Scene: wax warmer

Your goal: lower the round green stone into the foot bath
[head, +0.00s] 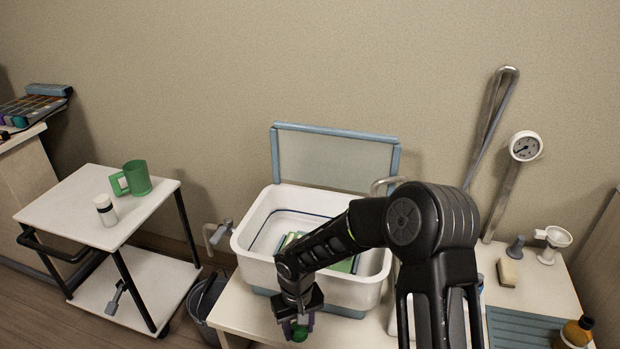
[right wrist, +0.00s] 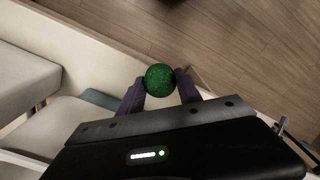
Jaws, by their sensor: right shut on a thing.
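The round green stone (right wrist: 160,80) is held between the purple fingertips of my right gripper (right wrist: 160,90) in the right wrist view. In the head view the stone (head: 299,332) shows small and dark green under my right gripper (head: 297,322). They are over the front edge of the table, in front of the foot bath. The foot bath (head: 250,232) is a white basin with rounded corners and a dark line inside. Something green lies in it, partly hidden behind my right arm. My left gripper is not in view.
A blue-framed panel (head: 335,160) stands behind the basin. A white cart (head: 75,205) at left holds a green mug (head: 137,179) and a small white jar (head: 105,210). A dark bin (head: 207,300) is on the floor. A sponge (head: 507,272), funnel (head: 552,240) and bottle (head: 575,332) are at right.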

